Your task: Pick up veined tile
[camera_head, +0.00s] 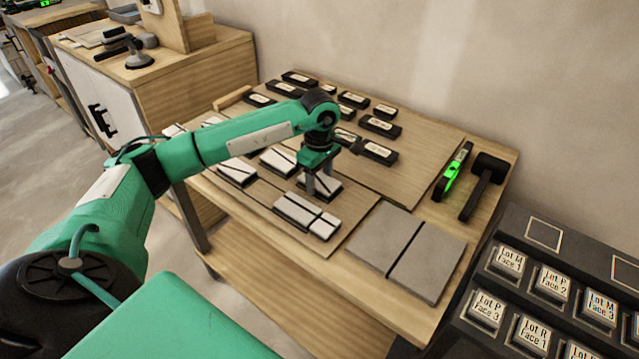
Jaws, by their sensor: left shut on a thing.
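My left gripper (319,187) points down over the wooden table and is shut on a small pale tile with a dark diagonal vein (331,188). The gripper hides part of this veined tile, and I cannot tell whether it is clear of the board. Similar pale tiles with dark diagonal lines lie to its left, one at the left (237,172) and one nearer the gripper (278,161). Paler pieces (306,215) lie in a row just in front of the gripper. My right gripper is not in view.
Several labelled black blocks (379,127) stand on the board behind. Two grey slabs (427,262) lie at the front right. A green-lit level (453,171) and a black mallet (483,186) lie at the right. A rack of labelled tiles (551,280) stands at the lower right.

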